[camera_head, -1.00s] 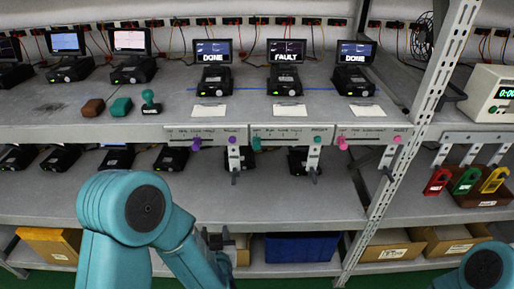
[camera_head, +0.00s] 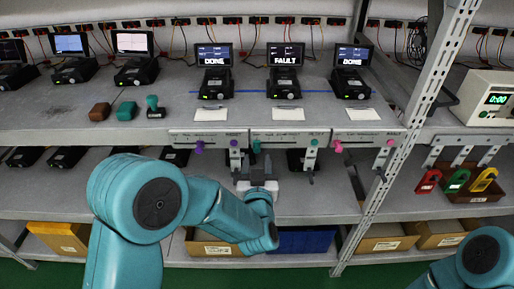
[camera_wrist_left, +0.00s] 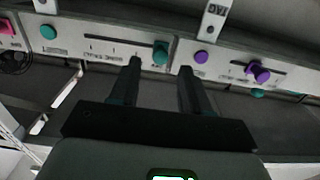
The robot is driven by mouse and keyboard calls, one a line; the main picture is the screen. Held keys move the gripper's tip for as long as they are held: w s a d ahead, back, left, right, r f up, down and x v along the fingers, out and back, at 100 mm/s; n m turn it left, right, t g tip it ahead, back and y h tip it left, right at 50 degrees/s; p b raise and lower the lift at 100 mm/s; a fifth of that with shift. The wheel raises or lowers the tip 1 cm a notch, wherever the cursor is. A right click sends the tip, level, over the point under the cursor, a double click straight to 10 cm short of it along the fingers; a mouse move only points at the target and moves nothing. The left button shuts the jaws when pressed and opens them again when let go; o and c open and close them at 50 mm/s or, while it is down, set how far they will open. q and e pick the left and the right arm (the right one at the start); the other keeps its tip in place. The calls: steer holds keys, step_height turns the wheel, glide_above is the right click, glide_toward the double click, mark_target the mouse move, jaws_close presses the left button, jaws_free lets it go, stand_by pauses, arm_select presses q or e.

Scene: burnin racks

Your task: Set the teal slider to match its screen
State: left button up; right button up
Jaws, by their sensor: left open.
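The teal slider knob (camera_head: 257,146) is at the left end of its slot on the middle front panel (camera_head: 285,140), below the middle screen (camera_head: 286,54), which reads FAULT. A teal round button (camera_head: 315,142) is at the panel's right end. My left gripper (camera_head: 257,180) is open, just below and in front of the teal knob. In the left wrist view the teal knob (camera_wrist_left: 160,53) appears between and just beyond the open fingertips (camera_wrist_left: 160,66), seemingly not touched. The finer screen text and scale marks are too small to read. My right gripper is out of view.
A purple slider knob (camera_head: 198,147) and purple button (camera_head: 234,143) are on the left panel, a pink knob (camera_head: 337,146) on the right panel. Brackets hang below the panels. A rack post (camera_head: 400,140) stands right. Brown, teal and stamp-like items (camera_head: 125,110) sit on the shelf.

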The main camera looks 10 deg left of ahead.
mark_target(257, 151)
arm_select(q)
steer(key=x, duration=0.4)
steer(key=shift+p, duration=0.4)
jaws_close()
steer(key=d+b, duration=0.1)
steer(key=d, duration=0.2)
steer(key=w+d+b, duration=0.1)
steer(key=d, duration=0.2)
steer(key=w+d+b, duration=0.1)
steer(key=d, duration=0.3)
steer(key=shift+w+b, duration=0.25)
steer(key=shift+b, duration=0.05)
steer(key=shift+d+r, duration=0.1)
steer(key=shift+d, duration=0.1)
